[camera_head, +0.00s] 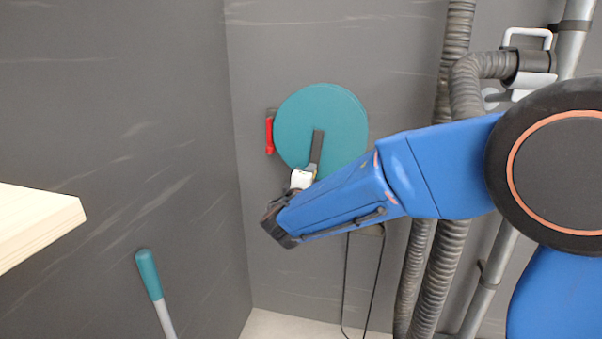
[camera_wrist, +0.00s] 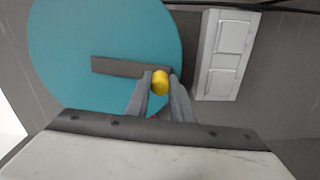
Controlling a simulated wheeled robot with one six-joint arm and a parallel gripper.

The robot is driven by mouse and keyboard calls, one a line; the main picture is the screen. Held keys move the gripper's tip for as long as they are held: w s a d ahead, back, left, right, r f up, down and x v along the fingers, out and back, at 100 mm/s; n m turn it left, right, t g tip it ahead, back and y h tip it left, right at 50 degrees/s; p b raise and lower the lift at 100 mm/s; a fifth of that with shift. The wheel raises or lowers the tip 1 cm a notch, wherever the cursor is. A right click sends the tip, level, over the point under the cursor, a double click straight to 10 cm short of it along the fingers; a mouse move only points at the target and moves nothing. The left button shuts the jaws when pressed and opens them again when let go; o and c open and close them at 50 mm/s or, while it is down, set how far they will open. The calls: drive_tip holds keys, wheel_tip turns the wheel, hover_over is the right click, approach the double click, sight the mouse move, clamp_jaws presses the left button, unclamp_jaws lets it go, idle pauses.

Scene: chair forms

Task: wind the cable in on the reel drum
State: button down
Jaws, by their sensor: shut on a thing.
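The reel drum is a teal disc (camera_head: 300,115) on the grey back wall, with a dark grey crank bar (camera_head: 317,150) across its face. The disc fills the upper left of the wrist view (camera_wrist: 70,60), where the crank bar (camera_wrist: 115,67) lies nearly level. A yellow crank knob (camera_wrist: 160,83) stands at the bar's right end. My gripper (camera_wrist: 160,90) is shut on the knob, one finger on each side. In the head view my blue arm reaches in from the right and hides the fingertips and lower right of the disc. A thin dark cable (camera_head: 345,280) hangs below.
A red handle (camera_head: 269,136) sits just left of the disc. Ribbed grey hoses (camera_head: 440,265) and pipes run down at right. A teal-gripped lever (camera_head: 149,275) stands lower left, and a pale wooden board (camera_head: 35,222) juts in. A white switch panel (camera_wrist: 227,55) is right of the disc.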

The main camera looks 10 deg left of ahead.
drive_tip(key=d+r+n, duration=0.3)
drive_tip(key=d+n, duration=0.6)
drive_tip(key=n, duration=0.1)
drive_tip(key=shift+s+d+r, duration=0.2)
drive_tip(key=shift+s+r, duration=0.05)
drive_tip(key=shift+s, duration=0.15)
idle(0.4)
drive_tip(key=c, duration=1.5)
unclamp_jaws()
drive_tip(key=shift+c, duration=0.2)
drive_tip(key=shift+s, duration=0.1)
drive_tip(key=s+a, duration=0.1)
drive_tip(key=s, duration=1.6)
drive_tip(key=shift+a, duration=0.15)
drive_tip(key=shift+o, duration=0.5)
